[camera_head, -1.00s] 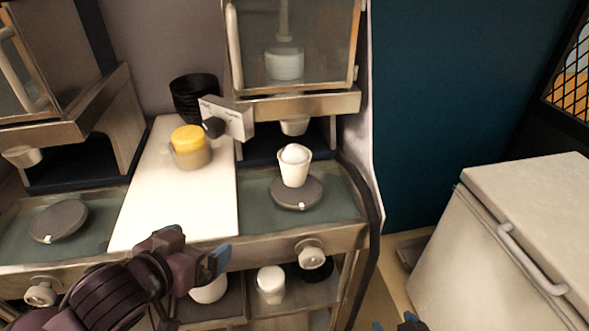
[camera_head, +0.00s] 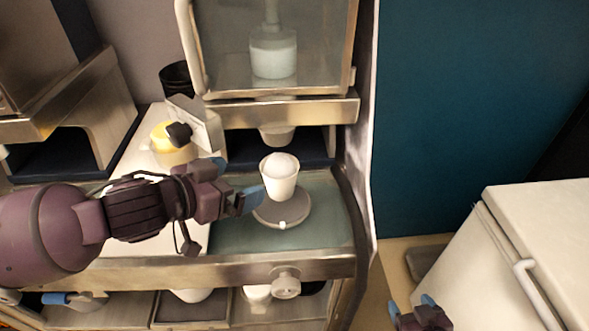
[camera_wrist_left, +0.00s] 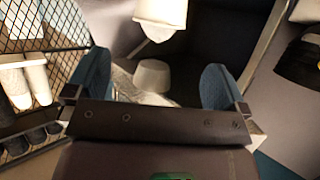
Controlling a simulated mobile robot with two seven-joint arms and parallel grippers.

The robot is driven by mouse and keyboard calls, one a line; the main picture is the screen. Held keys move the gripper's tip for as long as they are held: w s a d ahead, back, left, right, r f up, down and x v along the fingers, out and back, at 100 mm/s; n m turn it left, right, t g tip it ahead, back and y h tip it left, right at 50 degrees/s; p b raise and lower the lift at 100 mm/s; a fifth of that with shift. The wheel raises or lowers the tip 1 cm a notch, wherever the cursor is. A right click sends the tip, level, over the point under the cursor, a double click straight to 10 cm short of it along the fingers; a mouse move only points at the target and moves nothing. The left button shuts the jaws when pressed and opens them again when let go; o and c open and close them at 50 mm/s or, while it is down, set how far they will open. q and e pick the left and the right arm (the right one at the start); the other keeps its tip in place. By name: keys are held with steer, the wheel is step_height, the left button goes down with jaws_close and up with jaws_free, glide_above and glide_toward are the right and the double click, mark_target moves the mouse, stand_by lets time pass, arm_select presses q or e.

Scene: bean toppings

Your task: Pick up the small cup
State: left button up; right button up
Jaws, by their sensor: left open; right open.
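The small white cup (camera_head: 278,186) holds a rounded white heap and stands upright on a round grey disc (camera_head: 283,222) under the middle dispenser. My left gripper (camera_head: 237,183) is open just left of the cup, its blue fingertips pointing towards it. The nearer fingertip is close to the cup's left side; I cannot tell whether it touches. In the left wrist view, a pale rounded shape (camera_wrist_left: 153,76) shows between the two open blue fingers; I cannot tell whether it is the cup or its heap. My right gripper (camera_head: 410,303) is open and empty at the bottom, far from the cup.
A white dispenser nozzle (camera_head: 277,136) hangs above the cup. A yellow-topped container (camera_head: 167,142) and black bowls (camera_head: 175,77) are behind my left arm. White cups stand on the shelf below the counter. A white chest (camera_head: 537,213) with a handle is at the right.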

mark_target(291, 163)
arm_select(q)
steer(key=shift+r+p+x, duration=0.15)
steer(key=shift+x, duration=2.6)
steer(key=shift+r+p+x, duration=0.1)
steer(key=shift+p+x, duration=0.05)
steer(key=shift+x, duration=2.6)
steer(key=shift+w, duration=0.1)
steer(key=c, duration=0.8)
